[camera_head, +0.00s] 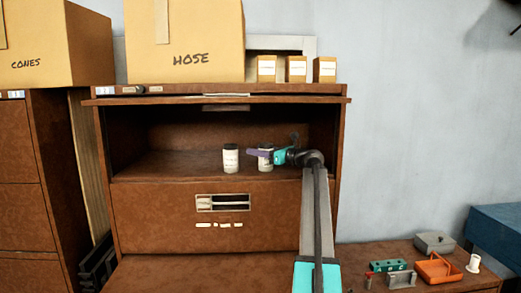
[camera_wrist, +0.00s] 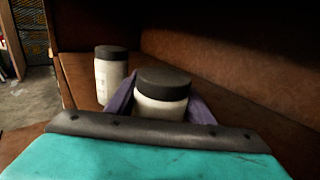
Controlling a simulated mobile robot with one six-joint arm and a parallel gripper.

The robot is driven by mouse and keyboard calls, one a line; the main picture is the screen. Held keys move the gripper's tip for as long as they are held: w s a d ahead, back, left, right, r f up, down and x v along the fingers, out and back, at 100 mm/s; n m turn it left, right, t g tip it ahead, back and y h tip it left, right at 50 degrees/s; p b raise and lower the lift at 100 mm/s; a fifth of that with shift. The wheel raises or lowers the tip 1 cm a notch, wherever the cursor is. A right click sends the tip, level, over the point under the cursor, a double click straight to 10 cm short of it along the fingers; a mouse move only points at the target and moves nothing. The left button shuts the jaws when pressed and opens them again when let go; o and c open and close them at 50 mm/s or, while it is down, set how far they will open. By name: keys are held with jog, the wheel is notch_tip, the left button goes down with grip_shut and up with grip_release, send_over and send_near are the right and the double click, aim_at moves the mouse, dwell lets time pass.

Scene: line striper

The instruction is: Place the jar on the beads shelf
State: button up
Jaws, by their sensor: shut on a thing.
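A white jar with a black lid (camera_wrist: 161,107) is between the purple fingers of my gripper (camera_wrist: 160,104), which is shut on it. In the head view this jar (camera_head: 265,161) is inside the open shelf (camera_head: 155,168) of the brown cabinet, at or just above the board; I cannot tell if it touches. My gripper (camera_head: 262,154) reaches in from the right and covers part of the jar. A second white jar with a black lid (camera_head: 231,160) stands upright to the left on the same shelf; it also shows in the wrist view (camera_wrist: 111,75). No beads label is readable.
Boxes marked HOSE (camera_head: 190,40) and CONES (camera_head: 55,45) sit on top of the cabinets, with small cartons (camera_head: 296,69) beside the HOSE box. A low brown bench at right holds an orange basket (camera_head: 438,269) and a grey box (camera_head: 435,242). The shelf's left part is clear.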

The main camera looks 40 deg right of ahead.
dwell(0.3)
jog(key=o, duration=1.4)
jog(key=shift+f, duration=0.1)
jog(key=shift+s, duration=0.1)
jog(key=s+b, duration=0.1)
jog(key=s, duration=0.3)
jog(key=s+d+b, duration=0.1)
jog(key=s, duration=0.2)
jog(key=s+d+b, duration=0.1)
jog(key=s, duration=0.3)
jog(key=shift+s+b, duration=0.35)
jog(key=shift+b, duration=0.05)
